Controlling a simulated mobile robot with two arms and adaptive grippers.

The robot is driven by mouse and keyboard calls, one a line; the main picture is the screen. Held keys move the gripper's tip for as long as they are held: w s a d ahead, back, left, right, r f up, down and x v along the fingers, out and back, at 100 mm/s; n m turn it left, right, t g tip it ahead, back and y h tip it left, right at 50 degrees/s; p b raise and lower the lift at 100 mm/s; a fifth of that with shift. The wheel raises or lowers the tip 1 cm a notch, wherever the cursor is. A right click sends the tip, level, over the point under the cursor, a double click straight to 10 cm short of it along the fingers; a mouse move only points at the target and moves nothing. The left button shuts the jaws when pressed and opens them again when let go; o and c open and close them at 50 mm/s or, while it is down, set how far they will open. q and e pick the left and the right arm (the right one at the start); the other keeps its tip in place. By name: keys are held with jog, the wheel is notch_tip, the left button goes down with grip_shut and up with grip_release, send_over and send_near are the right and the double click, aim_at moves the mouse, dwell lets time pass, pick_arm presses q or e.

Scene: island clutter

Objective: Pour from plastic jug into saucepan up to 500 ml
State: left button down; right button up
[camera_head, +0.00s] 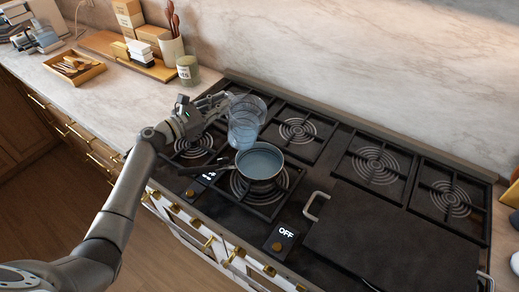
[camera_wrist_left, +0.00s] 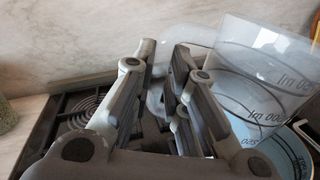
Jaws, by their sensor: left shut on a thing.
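The clear plastic jug (camera_head: 245,118) is held in the air by my left gripper (camera_head: 223,105), just behind and left of the saucepan. It has volume marks, seen reversed in the left wrist view (camera_wrist_left: 262,75), and looks bluish low down. The saucepan (camera_head: 262,185) stands on a front burner, its dark handle pointing left, with a blue-grey surface inside. My left gripper is shut on the jug's handle side; its fingers (camera_wrist_left: 165,95) fill the middle of the left wrist view. I cannot tell whether liquid is flowing. My right gripper is out of view.
The black cooktop (camera_head: 330,165) has several burners and a dark griddle plate (camera_head: 395,240) with metal handles at right. A panel reads OFF (camera_head: 283,236). A lidded jar (camera_head: 188,70), a utensil holder (camera_head: 171,48) and a tray (camera_head: 75,68) stand on the counter behind left.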

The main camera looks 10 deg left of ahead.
pick_arm(q)
jog(key=shift+f+n, duration=0.2)
jog(key=shift+n, duration=0.2)
jog(key=shift+s+d+f+n+p, duration=0.1)
jog(key=shift+d+f+n+p, duration=0.1)
jog(key=shift+f+n, duration=0.35)
jog(key=shift+s+d+f+n+p, duration=0.1)
jog(key=shift+d+f+n+p, duration=0.05)
jog(key=shift+f+n, duration=0.4)
